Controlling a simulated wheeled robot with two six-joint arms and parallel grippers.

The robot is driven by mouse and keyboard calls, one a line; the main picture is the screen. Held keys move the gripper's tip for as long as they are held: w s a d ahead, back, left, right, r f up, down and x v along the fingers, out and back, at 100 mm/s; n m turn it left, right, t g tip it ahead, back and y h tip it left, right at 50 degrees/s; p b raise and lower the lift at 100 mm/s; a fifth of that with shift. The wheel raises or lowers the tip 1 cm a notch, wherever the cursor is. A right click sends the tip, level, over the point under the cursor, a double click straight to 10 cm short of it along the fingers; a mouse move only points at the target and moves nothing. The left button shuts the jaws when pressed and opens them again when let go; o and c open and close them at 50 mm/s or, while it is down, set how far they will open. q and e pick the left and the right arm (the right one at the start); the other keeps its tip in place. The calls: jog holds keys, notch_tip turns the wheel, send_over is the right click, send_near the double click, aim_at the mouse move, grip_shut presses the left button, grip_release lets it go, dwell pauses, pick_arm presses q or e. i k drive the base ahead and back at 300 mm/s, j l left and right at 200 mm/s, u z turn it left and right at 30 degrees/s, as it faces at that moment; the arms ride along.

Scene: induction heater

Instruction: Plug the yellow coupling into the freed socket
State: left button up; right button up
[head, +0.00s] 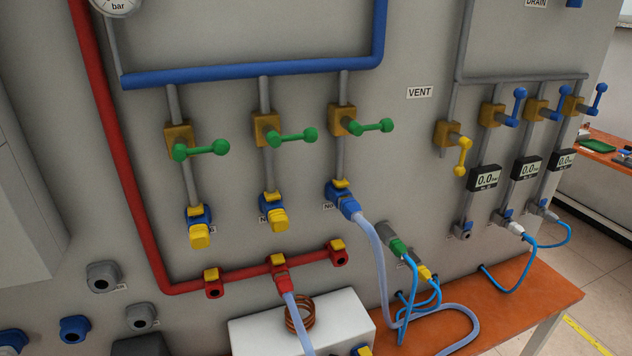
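A yellow coupling (425,272) on a thin blue hose sits at the panel just above the orange bench, below and right of a green coupling (397,248). I cannot tell whether it is seated in a socket. Other yellow pieces sit on the left blue socket (199,236) and the middle blue socket (279,220). A small grey socket (465,231) under the left gauge shows no hose, and the right red socket (339,257) has an open dark mouth. I cannot tell which socket is the freed one. Neither gripper is in view.
A pale blue hose (382,255) hangs from the right blue socket to the orange bench (540,297). A white box (345,318) with a copper coil (299,314) stands below the red pipe (130,190). Blue hoses loop over the bench. Green valve handles (208,148) project above.

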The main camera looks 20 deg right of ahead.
aim_at(424, 274)
jog(key=z, duration=1.4)
